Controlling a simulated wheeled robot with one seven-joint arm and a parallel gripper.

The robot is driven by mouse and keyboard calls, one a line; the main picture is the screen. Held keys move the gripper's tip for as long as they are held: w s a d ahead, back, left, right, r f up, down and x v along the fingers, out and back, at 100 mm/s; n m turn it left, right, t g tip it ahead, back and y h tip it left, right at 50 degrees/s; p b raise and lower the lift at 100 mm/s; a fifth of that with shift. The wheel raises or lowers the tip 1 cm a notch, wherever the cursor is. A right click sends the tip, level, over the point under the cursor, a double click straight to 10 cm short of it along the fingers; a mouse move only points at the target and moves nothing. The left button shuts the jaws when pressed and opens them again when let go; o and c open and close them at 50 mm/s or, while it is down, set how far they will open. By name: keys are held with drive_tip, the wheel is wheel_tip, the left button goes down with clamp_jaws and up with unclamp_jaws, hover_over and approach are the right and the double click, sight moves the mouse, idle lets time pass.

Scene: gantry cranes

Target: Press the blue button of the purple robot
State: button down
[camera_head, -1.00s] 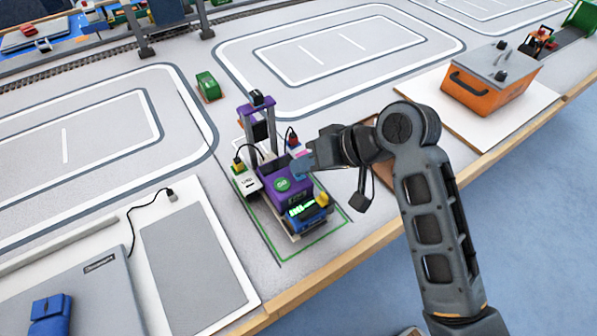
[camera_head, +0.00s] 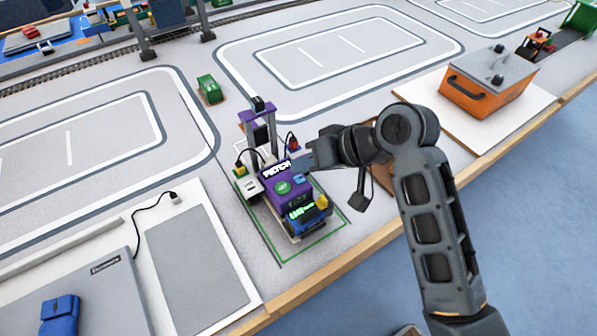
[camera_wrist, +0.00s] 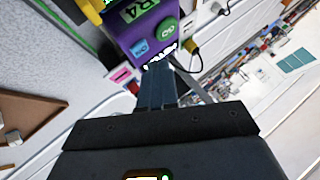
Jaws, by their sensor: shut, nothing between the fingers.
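The purple robot (camera_head: 284,196) stands upright inside a green outline near the table's front edge. It also shows in the wrist view (camera_wrist: 118,22). Its blue button (camera_wrist: 141,47) sits beside a green "GO" button (camera_wrist: 167,28). The blue button is small in the head view (camera_head: 299,180). White lettering (camera_head: 276,168) shows at the robot's top edge. My gripper (camera_head: 304,163) is shut and empty, with its tips at the robot's upper right, close to the blue button. In the wrist view the fingertips (camera_wrist: 157,68) appear just below the buttons, not covering them.
A grey-lidded orange box (camera_head: 490,82) stands on a white board at the right. A green block (camera_head: 209,89) lies behind the purple robot. A laptop-like grey panel (camera_head: 95,300) and a cable lie at the left. The marked floor around is mostly clear.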

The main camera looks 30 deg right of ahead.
sight(304, 179)
drive_tip(key=shift+r, duration=0.1)
wheel_tip(304, 179, up, 6)
drive_tip(key=p, duration=0.6)
drive_tip(key=shift+p, duration=0.35)
